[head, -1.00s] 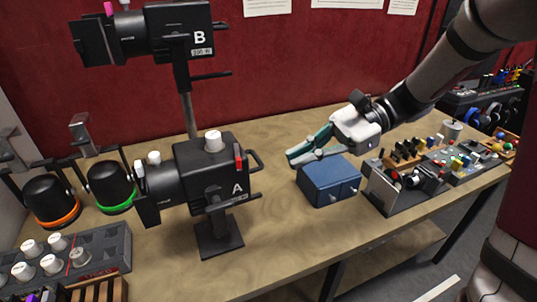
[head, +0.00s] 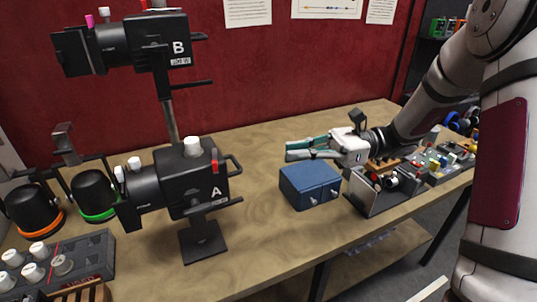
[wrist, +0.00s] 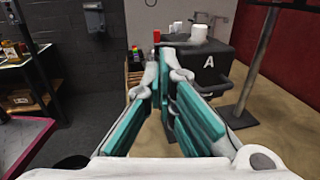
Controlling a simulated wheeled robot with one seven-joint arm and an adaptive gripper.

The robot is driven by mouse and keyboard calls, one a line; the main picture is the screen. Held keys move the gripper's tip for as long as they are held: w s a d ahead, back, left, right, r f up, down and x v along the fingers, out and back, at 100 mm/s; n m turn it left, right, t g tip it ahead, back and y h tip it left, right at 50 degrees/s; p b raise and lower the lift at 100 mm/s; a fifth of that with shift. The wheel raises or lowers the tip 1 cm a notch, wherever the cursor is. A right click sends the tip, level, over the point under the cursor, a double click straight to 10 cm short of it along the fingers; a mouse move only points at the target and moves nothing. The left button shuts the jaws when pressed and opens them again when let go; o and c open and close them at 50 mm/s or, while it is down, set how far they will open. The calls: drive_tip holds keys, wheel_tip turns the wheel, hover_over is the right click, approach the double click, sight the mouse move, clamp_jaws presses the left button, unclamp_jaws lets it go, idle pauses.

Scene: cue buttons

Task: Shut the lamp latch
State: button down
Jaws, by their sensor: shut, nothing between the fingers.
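Black lamp A (head: 192,180) stands on a post and foot on the wooden bench, left of my gripper. A white knob (head: 193,147) and a small red upright piece (head: 215,156) are on its top and right end. I cannot tell which part is the latch. My gripper (head: 288,150), with teal finger pads, is shut and empty above the blue box, apart from both lamps. In the wrist view its fingertips (wrist: 166,62) point towards lamp A (wrist: 205,65).
A blue box (head: 310,186) sits below my gripper. A metal tray of parts (head: 375,195) is to its right. Orange- and green-ringed black cans (head: 95,193) and a knob panel (head: 70,265) are at the left. The bench (head: 255,215) between lamp A and the blue box is clear.

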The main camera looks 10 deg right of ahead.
drive_tip(key=p, duration=0.2)
approach(214, 156)
drive_tip(key=s+a+r, duration=0.1)
drive_tip(key=s+a, duration=0.4)
drive_tip(key=shift+a+r+p, duration=0.15)
drive_tip(key=shift+a+p, duration=0.15)
drive_tip(key=shift+a, duration=0.25)
